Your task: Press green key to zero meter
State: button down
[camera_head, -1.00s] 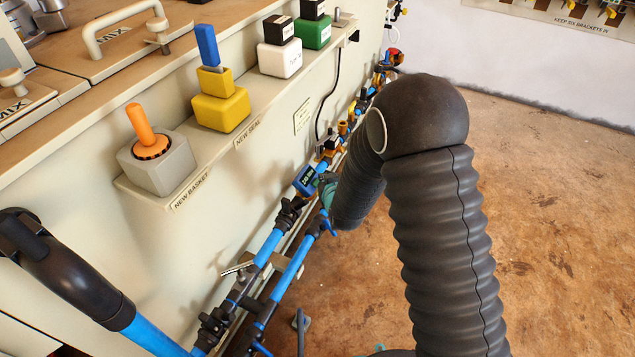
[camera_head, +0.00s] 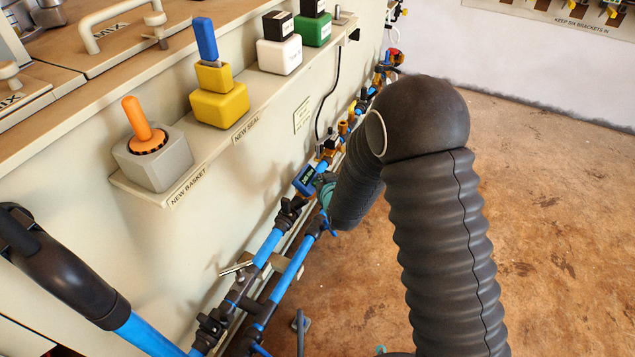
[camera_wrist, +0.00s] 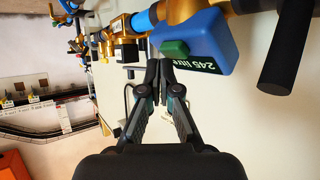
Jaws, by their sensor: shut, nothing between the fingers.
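The blue meter (camera_wrist: 208,38) fills the upper right of the wrist view, with its display (camera_wrist: 207,63) reading "245 litre" upside down. The green key (camera_wrist: 174,48) sits on the meter beside the display. My gripper (camera_wrist: 160,66) is shut and empty, its fingertips right at the key's lower left edge; I cannot tell if they touch it. In the head view the small blue meter (camera_head: 305,180) is on the pipe line by the cream wall. Part of my gripper shows as teal beside it, and my arm hides the rest.
Blue pipes (camera_head: 290,262) with black and brass fittings run along the machine wall. A shelf (camera_head: 222,150) above holds a grey block with an orange peg (camera_head: 138,120) and yellow blocks (camera_head: 220,104). A black handle (camera_wrist: 288,45) projects right of the meter. Floor at right is clear.

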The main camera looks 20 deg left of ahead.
jog(key=shift+a+f+b, duration=0.3)
jog(key=shift+f+b, duration=0.1)
jog(key=shift+b, duration=0.15)
dwell(0.6)
dwell(0.4)
jog(key=shift+d+r, duration=0.6)
jog(key=shift+r, duration=0.1)
jog(key=d+r, duration=0.1)
jog(key=r, duration=0.1)
jog(key=d+r+p, duration=0.1)
jog(key=d, duration=0.1)
jog(key=shift+s+d+r, duration=0.1)
jog(key=shift+s+r, duration=0.05)
jog(key=shift+r, duration=0.25)
jog(key=shift+f, duration=0.1)
dwell(0.6)
